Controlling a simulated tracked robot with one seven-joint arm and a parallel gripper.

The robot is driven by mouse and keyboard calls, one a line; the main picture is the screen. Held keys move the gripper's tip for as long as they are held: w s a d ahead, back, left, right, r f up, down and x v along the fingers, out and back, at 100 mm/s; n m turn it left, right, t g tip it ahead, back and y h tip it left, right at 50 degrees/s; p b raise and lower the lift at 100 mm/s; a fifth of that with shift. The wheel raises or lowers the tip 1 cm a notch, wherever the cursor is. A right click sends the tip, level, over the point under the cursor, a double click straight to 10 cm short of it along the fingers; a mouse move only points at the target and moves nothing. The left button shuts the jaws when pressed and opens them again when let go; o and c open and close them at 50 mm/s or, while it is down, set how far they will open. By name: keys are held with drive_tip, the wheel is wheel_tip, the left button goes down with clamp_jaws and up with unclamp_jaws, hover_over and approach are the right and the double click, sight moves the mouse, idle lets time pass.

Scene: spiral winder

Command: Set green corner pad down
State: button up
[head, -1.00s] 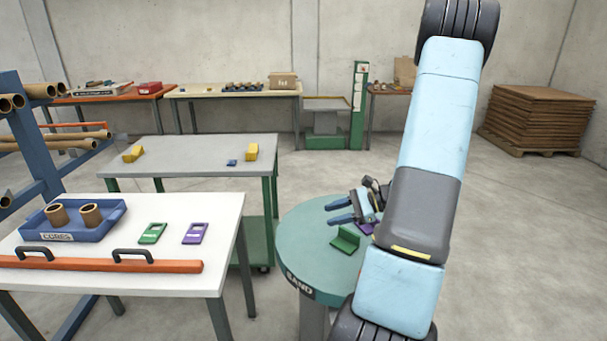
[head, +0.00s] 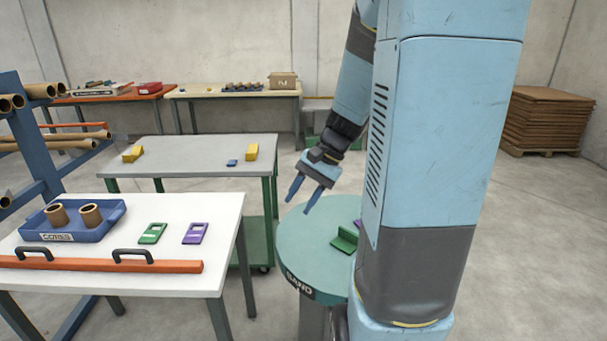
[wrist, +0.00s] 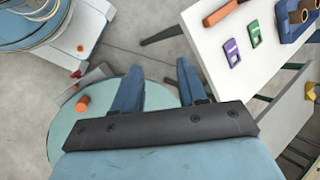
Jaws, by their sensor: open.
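The green corner pad (head: 345,240) lies on the round teal table (head: 305,235), with an upright flange and a flat foot. A purple pad (head: 357,222) lies just behind it, mostly hidden by my arm. My gripper (head: 306,200) is open and empty, raised above the far left rim of the round table, apart from the green pad. In the wrist view my gripper's blue fingers (wrist: 158,85) are spread with nothing between them.
The white table (head: 140,225) at left holds a blue tray (head: 72,222) of cores, a green plate (head: 153,233), a purple plate (head: 195,233) and an orange bar (head: 100,265). A grey cart (head: 190,170) with yellow blocks stands behind. The round table's left part is clear.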

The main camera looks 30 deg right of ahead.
drive_tip(key=s+a+r+n+t+h, duration=0.2)
drive_tip(key=s+r+n+h, duration=0.1)
drive_tip(key=s+r+n, duration=0.1)
drive_tip(key=s+a+r+n+t+h, duration=0.3)
drive_tip(key=s+r+n, duration=0.1)
drive_tip(key=s+r, duration=0.3)
drive_tip(key=shift+s+a+r+n, duration=0.15)
drive_tip(key=shift+a+r+n, duration=0.2)
drive_tip(key=shift+r, duration=0.5)
drive_tip(key=shift+d, duration=0.1)
